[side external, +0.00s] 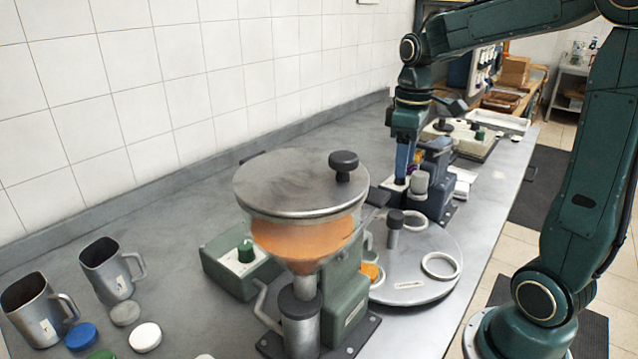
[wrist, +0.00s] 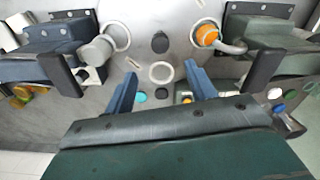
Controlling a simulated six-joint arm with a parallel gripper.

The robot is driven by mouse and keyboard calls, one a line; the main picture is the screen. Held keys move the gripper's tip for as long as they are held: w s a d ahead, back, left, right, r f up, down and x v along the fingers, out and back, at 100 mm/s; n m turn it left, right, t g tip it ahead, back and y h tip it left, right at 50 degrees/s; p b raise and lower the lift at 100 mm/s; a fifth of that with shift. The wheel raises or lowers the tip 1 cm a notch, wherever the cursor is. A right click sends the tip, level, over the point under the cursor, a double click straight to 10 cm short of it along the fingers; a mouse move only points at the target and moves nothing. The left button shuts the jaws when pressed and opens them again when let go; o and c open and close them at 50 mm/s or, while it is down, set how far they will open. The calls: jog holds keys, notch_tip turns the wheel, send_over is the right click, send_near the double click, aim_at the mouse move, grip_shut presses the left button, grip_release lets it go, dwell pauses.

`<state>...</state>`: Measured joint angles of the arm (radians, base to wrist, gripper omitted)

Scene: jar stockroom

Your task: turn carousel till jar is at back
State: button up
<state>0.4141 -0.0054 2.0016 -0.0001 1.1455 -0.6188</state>
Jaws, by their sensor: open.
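The carousel (side external: 428,245) is a flat grey disc on the bench, with a black-knobbed post (side external: 394,225) near its middle. A jar with orange contents (side external: 370,272) stands on it beside the green filler, partly hidden in the side view. In the wrist view the jar (wrist: 207,35) sits in a ring at the upper right, by the filler's side. My gripper (side external: 402,165) is above the blue machine's side of the carousel. In the wrist view its blue fingers (wrist: 161,85) are apart and empty, with an empty pale ring (wrist: 162,72) between them in the picture.
The green filler with its lidded orange hopper (side external: 310,220) stands in front of the carousel. A blue machine (side external: 436,175) stands behind it, with a grey cylinder (side external: 419,183) in front. Mugs (side external: 110,270) and loose caps (side external: 125,312) are at left.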

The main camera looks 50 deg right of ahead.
aim_at(397, 214)
jog(key=shift+f, duration=0.15)
jog(key=shift+f, duration=6.8)
grip_shut()
